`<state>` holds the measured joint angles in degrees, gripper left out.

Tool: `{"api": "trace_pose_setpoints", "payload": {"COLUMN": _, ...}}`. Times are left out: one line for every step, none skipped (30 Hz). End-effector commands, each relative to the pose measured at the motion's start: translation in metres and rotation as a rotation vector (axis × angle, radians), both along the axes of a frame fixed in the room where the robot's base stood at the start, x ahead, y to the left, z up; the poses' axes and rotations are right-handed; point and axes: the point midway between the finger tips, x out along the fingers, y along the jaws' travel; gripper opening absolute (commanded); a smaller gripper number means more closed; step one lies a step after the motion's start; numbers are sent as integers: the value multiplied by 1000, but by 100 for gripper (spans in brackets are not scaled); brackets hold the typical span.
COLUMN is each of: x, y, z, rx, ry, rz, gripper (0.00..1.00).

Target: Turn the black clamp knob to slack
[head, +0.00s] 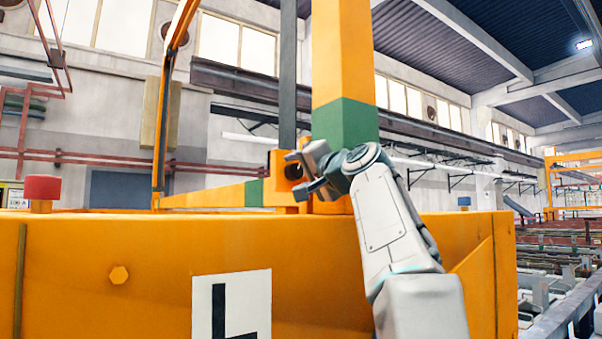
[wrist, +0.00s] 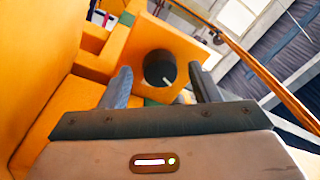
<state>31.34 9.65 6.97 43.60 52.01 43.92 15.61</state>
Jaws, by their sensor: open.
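The black clamp knob (wrist: 158,66) is a round dark knob with a pale pointer line. It sits on the face of an orange block (wrist: 186,48). In the wrist view my gripper (wrist: 160,71) is open, with one grey finger on each side of the knob and a visible gap on both sides. The knob appears just beyond the fingertips; I cannot tell any contact. In the head view the knob (head: 292,172) is partly hidden behind my gripper (head: 304,171), which is at the orange block beside the post.
An orange post with a green band (head: 345,122) rises right behind my gripper. A large orange housing with an "L" plate (head: 262,292) fills the foreground. A red knob (head: 42,187) stands on it at left. An orange beam (head: 210,197) runs left of the block.

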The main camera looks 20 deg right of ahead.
Motion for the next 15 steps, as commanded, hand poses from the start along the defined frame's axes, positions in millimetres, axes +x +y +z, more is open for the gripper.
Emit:
{"api": "trace_pose_setpoints", "payload": {"x": -2, "y": -1, "z": -1, "rx": -1, "ry": -1, "rz": -1, "gripper": 56}}
{"api": "trace_pose_setpoints", "payload": {"x": -4, "y": -1, "z": -2, "rx": -1, "ry": -1, "rz": -2, "gripper": 56}}
{"api": "trace_pose_setpoints", "payload": {"x": -8, "y": -2, "z": -3, "rx": 0, "ry": -2, "rz": -3, "gripper": 56}}
{"api": "trace_pose_setpoints", "payload": {"x": -12, "y": -3, "z": -4, "rx": 0, "ry": -2, "rz": -3, "gripper": 56}}
{"api": "trace_pose_setpoints", "payload": {"x": -17, "y": -4, "z": -4, "rx": 0, "ry": -1, "rz": -4, "gripper": 56}}
{"api": "trace_pose_setpoints", "payload": {"x": -24, "y": -5, "z": -6, "rx": -1, "ry": -2, "rz": -5, "gripper": 56}}
{"api": "trace_pose_setpoints", "payload": {"x": -30, "y": -5, "z": -7, "rx": -1, "ry": -2, "rz": -5, "gripper": 56}}
{"api": "trace_pose_setpoints", "payload": {"x": -37, "y": -7, "z": -8, "rx": -1, "ry": -3, "rz": -6, "gripper": 56}}
{"api": "trace_pose_setpoints", "payload": {"x": -46, "y": -8, "z": -9, "rx": -2, "ry": -3, "rz": -7, "gripper": 56}}
{"api": "trace_pose_setpoints", "payload": {"x": -53, "y": -9, "z": -10, "rx": -1, "ry": -2, "rz": -5, "gripper": 56}}
{"api": "trace_pose_setpoints", "payload": {"x": -61, "y": -10, "z": -11, "rx": -2, "ry": -3, "rz": -6, "gripper": 56}}
{"api": "trace_pose_setpoints", "payload": {"x": -70, "y": -11, "z": -12, "rx": -1, "ry": -3, "rz": -6, "gripper": 56}}
{"api": "trace_pose_setpoints", "payload": {"x": -76, "y": -13, "z": -12, "rx": -1, "ry": -1, "rz": -5, "gripper": 56}}
{"api": "trace_pose_setpoints", "payload": {"x": -83, "y": -13, "z": -13, "rx": -1, "ry": -1, "rz": -5, "gripper": 56}}
{"api": "trace_pose_setpoints", "payload": {"x": -92, "y": -15, "z": -13, "rx": -1, "ry": -1, "rz": -5, "gripper": 56}}
